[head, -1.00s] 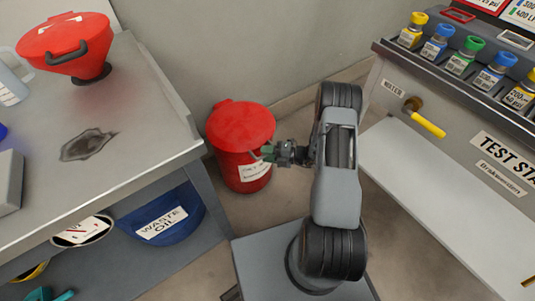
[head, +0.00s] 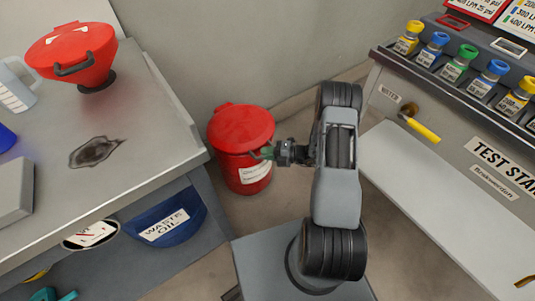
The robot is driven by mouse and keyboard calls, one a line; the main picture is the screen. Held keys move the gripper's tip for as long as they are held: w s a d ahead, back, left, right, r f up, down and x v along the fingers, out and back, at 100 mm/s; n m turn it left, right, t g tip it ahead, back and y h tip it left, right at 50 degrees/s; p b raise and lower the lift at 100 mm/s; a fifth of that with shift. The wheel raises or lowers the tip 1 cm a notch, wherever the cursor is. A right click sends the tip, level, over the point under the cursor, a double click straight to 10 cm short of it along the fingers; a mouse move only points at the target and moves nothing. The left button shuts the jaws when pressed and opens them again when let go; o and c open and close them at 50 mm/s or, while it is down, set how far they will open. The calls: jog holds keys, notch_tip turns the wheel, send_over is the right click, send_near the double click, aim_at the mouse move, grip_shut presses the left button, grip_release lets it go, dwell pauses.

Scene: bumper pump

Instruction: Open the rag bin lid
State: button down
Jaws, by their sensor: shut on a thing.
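The rag bin (head: 242,176) is a red round bin with a white label, standing on the floor between the bench and the test stand. Its red lid (head: 242,128) lies on top and looks down on the rim. My gripper (head: 266,153) is at the bin's right front side, just under the lid's edge. It is shut on what looks like the lid's handle (head: 254,154), a small bar at the front edge. The fingertips are small here and partly hide the handle.
A metal bench (head: 150,128) at left carries a red funnel-shaped container (head: 78,62) and a dark stain. A blue waste oil tub (head: 166,221) sits below. The test stand (head: 450,125) with a yellow-handled valve (head: 422,129) is at right. Bare wall is behind the bin.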

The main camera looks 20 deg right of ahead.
notch_tip(320, 180, up, 2)
jog(key=shift+w+r+p, duration=0.1)
jog(key=shift+r+p, duration=0.1)
jog(key=shift+p, duration=0.25)
jog(key=shift+f, duration=0.15)
jog(key=c, duration=1.1)
grip_release()
jog(key=p+v, duration=0.2)
jog(key=v, duration=1.1)
jog(key=shift+s+d, duration=0.25)
jog(key=shift+d, duration=0.05)
